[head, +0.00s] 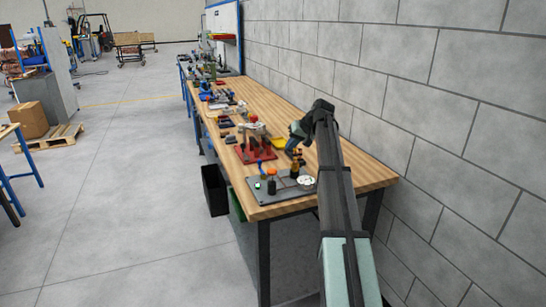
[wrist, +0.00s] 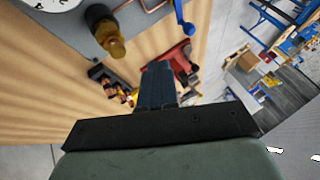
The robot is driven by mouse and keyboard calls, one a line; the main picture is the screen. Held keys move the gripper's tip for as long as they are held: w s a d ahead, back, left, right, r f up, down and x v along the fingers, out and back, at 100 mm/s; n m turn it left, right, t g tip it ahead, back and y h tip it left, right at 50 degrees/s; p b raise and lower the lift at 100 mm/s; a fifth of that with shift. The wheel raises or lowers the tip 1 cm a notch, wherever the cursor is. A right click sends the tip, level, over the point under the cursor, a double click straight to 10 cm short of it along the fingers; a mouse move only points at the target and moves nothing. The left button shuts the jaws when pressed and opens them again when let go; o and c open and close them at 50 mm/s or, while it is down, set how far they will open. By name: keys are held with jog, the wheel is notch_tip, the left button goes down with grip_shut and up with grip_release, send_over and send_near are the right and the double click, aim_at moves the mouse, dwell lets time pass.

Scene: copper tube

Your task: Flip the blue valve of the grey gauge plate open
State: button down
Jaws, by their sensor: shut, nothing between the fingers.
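The grey gauge plate (head: 262,195) lies at the near end of the wooden bench, carrying a white round gauge (head: 306,181) and several fittings. In the wrist view a strip of the grey plate (wrist: 130,15) shows along the top, with part of the gauge (wrist: 45,3) at upper left. The blue valve (head: 262,167) stands near the plate's far left edge; its blue handle (wrist: 184,17) shows at the top of the wrist view. My gripper (head: 291,148) is above the bench, beyond the plate. Its dark fingers (wrist: 158,75) are shut and empty, apart from the blue handle.
A red stand (head: 255,152) with metal parts sits beyond the plate, and a yellow piece (head: 278,142) lies near it. A black and brass fitting (wrist: 105,30) rises from the plate. Many tools crowd the far bench. A block wall bounds the right side.

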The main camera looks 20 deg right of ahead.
jog(key=x, duration=1)
jog(key=shift+w+a, duration=0.15)
jog(key=shift+a, duration=0.4)
jog(key=shift+w+a, duration=0.2)
jog(key=shift+a, duration=0.35)
jog(key=shift+w+a, duration=0.25)
jog(key=shift+a, duration=0.5)
